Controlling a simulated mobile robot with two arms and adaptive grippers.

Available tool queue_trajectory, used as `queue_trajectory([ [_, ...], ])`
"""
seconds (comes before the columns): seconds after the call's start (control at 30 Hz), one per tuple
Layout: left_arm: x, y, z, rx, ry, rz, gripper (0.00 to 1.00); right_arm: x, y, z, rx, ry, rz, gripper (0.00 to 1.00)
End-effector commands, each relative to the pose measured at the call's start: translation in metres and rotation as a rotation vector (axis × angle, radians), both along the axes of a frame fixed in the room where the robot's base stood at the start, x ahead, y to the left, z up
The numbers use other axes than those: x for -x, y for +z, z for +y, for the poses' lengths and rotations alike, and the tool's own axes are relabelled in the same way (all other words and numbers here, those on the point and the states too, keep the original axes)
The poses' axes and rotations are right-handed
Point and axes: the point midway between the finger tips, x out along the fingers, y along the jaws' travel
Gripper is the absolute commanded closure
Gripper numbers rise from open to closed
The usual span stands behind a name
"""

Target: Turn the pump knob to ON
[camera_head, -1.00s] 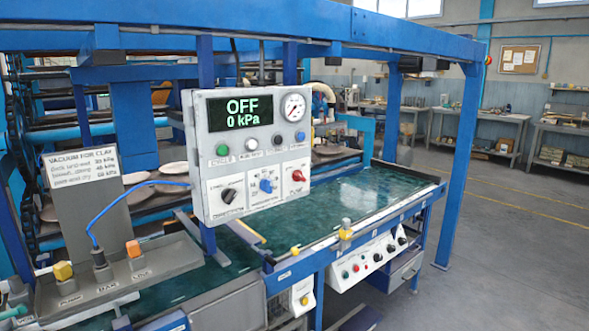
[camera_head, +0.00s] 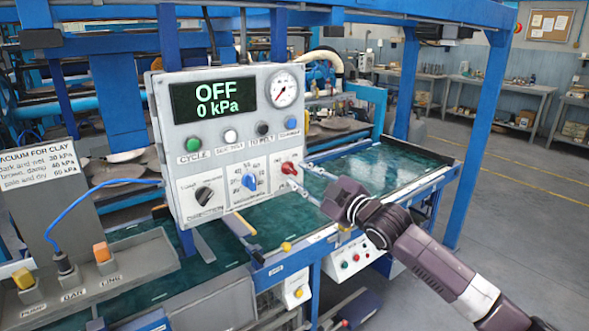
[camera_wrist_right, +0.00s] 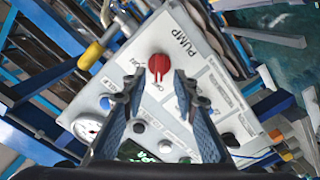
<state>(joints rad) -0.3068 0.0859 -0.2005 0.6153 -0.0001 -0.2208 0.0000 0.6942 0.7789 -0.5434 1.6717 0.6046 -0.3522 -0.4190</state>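The pump knob (camera_head: 289,168) is the red knob at the lower right of the grey control panel (camera_head: 215,150). The panel's display (camera_head: 212,103) reads OFF and 0 kPa. In the right wrist view, the red knob (camera_wrist_right: 158,68) sits below the word PUMP; its small position labels are too small to read surely. My right gripper (camera_head: 302,176) is at the knob, coming from the right. In the wrist view its two fingers (camera_wrist_right: 157,84) are apart, one to each side of the knob, with gaps showing; I see no clear contact. My left gripper is not in view.
A blue selector knob (camera_head: 249,181) and a black direction knob (camera_head: 204,194) are left of the pump knob. A row of buttons sits above, including a green one (camera_head: 193,144). A blue hose (camera_head: 95,198) runs to the panel's left. A blue post (camera_head: 478,140) stands right.

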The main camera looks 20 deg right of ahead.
Motion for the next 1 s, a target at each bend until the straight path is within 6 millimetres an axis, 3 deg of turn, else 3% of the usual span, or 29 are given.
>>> queue_trajectory([
  [0.3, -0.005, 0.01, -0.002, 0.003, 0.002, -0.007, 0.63, -0.029, 0.001, 0.01, -0.001, -0.001, 0.0, 0.73],
  [0.63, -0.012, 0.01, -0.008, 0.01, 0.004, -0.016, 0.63, -0.032, -0.001, 0.012, 0.0, 0.0, 0.0, 0.73],
  [0.9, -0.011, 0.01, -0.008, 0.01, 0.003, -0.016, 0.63, -0.031, -0.001, 0.011, 0.0, 0.0, 0.0, 1.0],
  [1.0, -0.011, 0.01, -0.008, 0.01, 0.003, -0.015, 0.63, -0.031, 0.0, 0.011, 0.0, 0.0, 0.0, 1.0],
])
